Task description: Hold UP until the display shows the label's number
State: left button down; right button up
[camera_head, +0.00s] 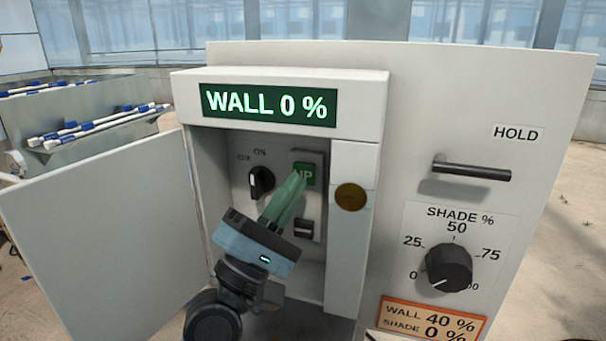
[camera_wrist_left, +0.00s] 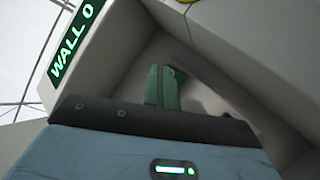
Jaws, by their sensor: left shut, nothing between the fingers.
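The display (camera_head: 268,104) on the cabinet reads "WALL 0 %" in white on green; part of it also shows in the left wrist view (camera_wrist_left: 72,40). The orange-edged label (camera_head: 433,319) at the lower right reads "WALL 40 %" and "SHADE 0 %". The green UP button (camera_head: 305,173) sits inside the open cabinet. My left gripper (camera_head: 297,180) is shut and empty, with its green fingertips at the lower left of the UP button, partly covering it. I cannot tell whether they touch it. In the left wrist view the fingers (camera_wrist_left: 162,88) point into the cabinet. My right gripper is not in view.
A black switch (camera_head: 261,182) marked ON and a dark button (camera_head: 304,229) are near my gripper. The cabinet door (camera_head: 105,240) stands open at left. A HOLD handle (camera_head: 472,171) and a SHADE knob (camera_head: 449,268), pointing near 0, are on the right panel.

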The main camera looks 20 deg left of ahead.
pick_arm(q)
jog(key=shift+w, duration=0.25)
jog(key=shift+w, duration=0.2)
jog(key=shift+w, duration=0.4)
dwell(4.1)
dwell(3.1)
